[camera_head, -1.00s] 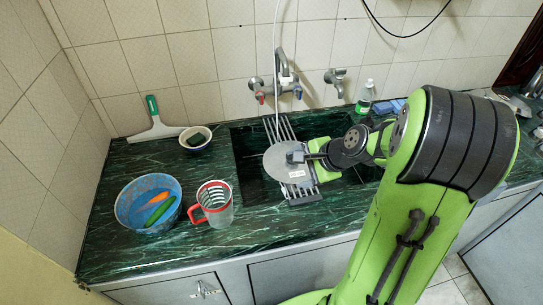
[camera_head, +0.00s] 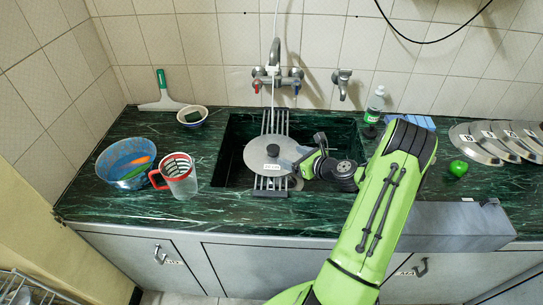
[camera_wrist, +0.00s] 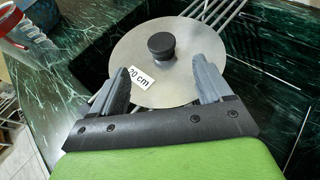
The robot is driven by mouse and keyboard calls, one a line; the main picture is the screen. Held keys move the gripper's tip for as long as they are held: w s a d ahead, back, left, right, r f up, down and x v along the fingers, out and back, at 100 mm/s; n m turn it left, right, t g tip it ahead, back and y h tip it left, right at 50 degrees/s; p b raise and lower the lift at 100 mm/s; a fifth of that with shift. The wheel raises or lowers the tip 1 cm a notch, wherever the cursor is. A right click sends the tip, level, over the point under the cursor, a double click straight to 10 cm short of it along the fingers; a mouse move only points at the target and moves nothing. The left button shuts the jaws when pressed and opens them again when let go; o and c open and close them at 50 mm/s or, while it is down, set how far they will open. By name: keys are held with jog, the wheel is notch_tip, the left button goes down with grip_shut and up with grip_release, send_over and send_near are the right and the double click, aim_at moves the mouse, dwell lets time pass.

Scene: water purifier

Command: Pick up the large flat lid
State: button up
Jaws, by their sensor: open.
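A round, flat steel lid (camera_head: 262,162) with a black knob (camera_head: 272,150) and a white label lies on a metal rack over the sink. My gripper (camera_wrist: 163,80) is open and empty. Its fingers are spread across the near part of the lid, with the knob beyond the fingertips. In the head view my gripper (camera_head: 301,160) is at the lid's right side, apart from the knob. Several flat steel lids (camera_head: 478,149) with labels lie at the far right of the counter.
The rack (camera_head: 270,193) spans the dark sink (camera_head: 235,140) below the tap (camera_head: 275,75). A blue bowl (camera_head: 112,162) and a red-rimmed jug (camera_head: 181,185) stand left. A soap bottle (camera_head: 374,104) and a green vegetable (camera_head: 458,168) are right.

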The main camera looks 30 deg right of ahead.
aim_at(276, 150)
jog(key=b+x, duration=0.1)
jog(key=x, duration=0.8)
jog(key=shift+w+d+f, duration=0.1)
jog(key=shift+w+f, duration=0.05)
jog(key=shift+w, duration=0.15)
jog(key=shift+r, duration=0.2)
jog(key=c, duration=1.2)
